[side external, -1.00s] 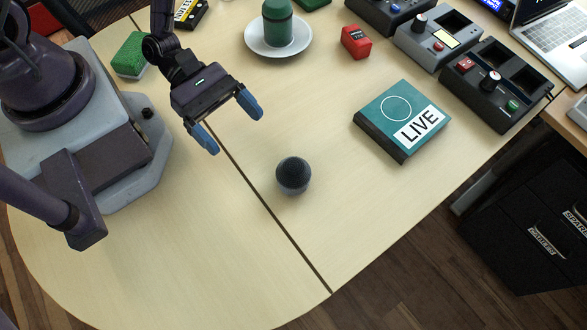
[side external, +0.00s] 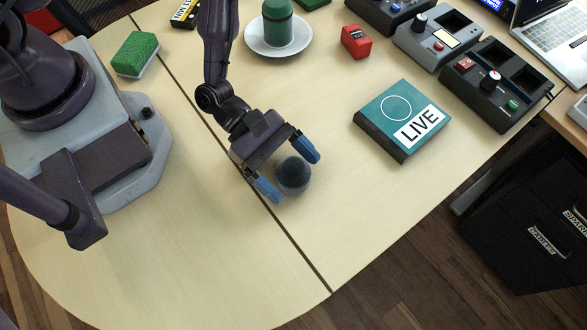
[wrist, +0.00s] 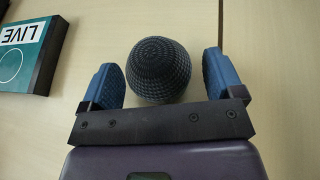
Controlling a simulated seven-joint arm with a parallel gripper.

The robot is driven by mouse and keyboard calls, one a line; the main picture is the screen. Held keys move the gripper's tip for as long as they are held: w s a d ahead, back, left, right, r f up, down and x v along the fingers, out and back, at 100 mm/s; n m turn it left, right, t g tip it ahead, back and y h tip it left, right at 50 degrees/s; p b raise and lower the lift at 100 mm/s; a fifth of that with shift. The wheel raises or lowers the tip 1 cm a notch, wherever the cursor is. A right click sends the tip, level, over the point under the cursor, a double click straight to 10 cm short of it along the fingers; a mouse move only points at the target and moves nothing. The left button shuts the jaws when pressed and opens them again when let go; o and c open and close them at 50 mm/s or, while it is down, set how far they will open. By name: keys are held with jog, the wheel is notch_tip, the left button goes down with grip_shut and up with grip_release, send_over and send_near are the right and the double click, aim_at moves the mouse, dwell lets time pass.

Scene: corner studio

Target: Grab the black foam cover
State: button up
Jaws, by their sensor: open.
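The black foam cover (side external: 293,176) is a dark, rounded, textured ball on the pale table. In the wrist view the foam cover (wrist: 159,69) lies between the two blue fingers, with a visible gap on each side. My gripper (side external: 291,172) is open, its fingers reaching down to either side of the cover. My gripper also shows in the wrist view (wrist: 163,80), empty-jawed around the cover.
A teal LIVE box (side external: 403,121) lies to the right. A red block (side external: 356,42), a green cup (side external: 277,24) on a white saucer (side external: 252,45) and control boxes (side external: 497,84) stand farther back. A green sponge (side external: 135,54) is at left. Table in front is clear.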

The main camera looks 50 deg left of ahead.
jog(key=shift+w+d+f, duration=0.1)
jog(key=shift+d+f, duration=0.1)
jog(key=shift+d, duration=0.3)
jog(key=c, duration=1)
